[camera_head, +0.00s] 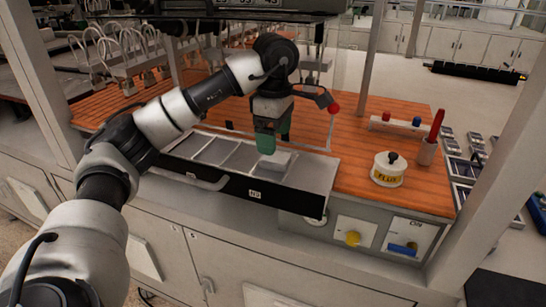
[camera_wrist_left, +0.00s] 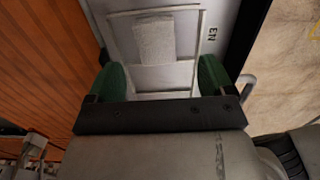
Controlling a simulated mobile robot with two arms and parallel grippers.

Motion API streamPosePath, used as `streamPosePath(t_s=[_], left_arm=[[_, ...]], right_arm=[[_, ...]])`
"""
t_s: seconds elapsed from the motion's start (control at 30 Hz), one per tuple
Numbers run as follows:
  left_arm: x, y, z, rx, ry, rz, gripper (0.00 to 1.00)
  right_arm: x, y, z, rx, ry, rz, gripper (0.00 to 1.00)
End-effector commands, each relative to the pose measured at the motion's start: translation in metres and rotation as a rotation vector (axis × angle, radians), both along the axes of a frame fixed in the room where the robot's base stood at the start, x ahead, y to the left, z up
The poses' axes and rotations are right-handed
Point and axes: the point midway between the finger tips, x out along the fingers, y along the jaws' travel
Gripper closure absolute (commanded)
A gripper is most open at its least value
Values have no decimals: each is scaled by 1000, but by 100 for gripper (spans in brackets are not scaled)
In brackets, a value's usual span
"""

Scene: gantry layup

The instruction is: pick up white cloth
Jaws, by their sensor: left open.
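The white cloth (camera_head: 278,164) lies in a compartment of the open drawer (camera_head: 309,175), in its right half. In the left wrist view the cloth (camera_wrist_left: 154,42) is a pale, textured, roughly rectangular piece lying between low dividers. My left gripper (camera_head: 266,146) points down just above the cloth, with green fingertips. In the left wrist view my left gripper (camera_wrist_left: 162,78) has its two green fingers wide apart with nothing between them, and the cloth lies beyond the tips. Part of the cloth is hidden by the fingers in the head view. My right gripper is not in view.
The drawer sticks out from a wooden bench top (camera_head: 350,170). A white pot (camera_head: 388,177) with a yellow label and a cup with a red tool (camera_head: 428,150) stand to the right. Wire racks (camera_head: 125,55) stand at the back left. Upright posts frame the bench.

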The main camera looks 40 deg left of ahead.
Motion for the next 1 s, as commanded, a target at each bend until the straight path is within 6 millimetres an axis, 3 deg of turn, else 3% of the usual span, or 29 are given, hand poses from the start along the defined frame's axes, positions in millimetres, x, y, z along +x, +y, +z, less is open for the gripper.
streamPosePath(t_s=[0.4, 0.67, 1.0], left_arm=[[3, 9, -51, 0, 1, 1, 17], [4, 9, -56, -1, -2, 0, 17], [4, 8, -56, -1, -2, 0, 66]], right_arm=[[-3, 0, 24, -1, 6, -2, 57], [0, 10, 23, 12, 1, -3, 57], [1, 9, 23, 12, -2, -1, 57]])
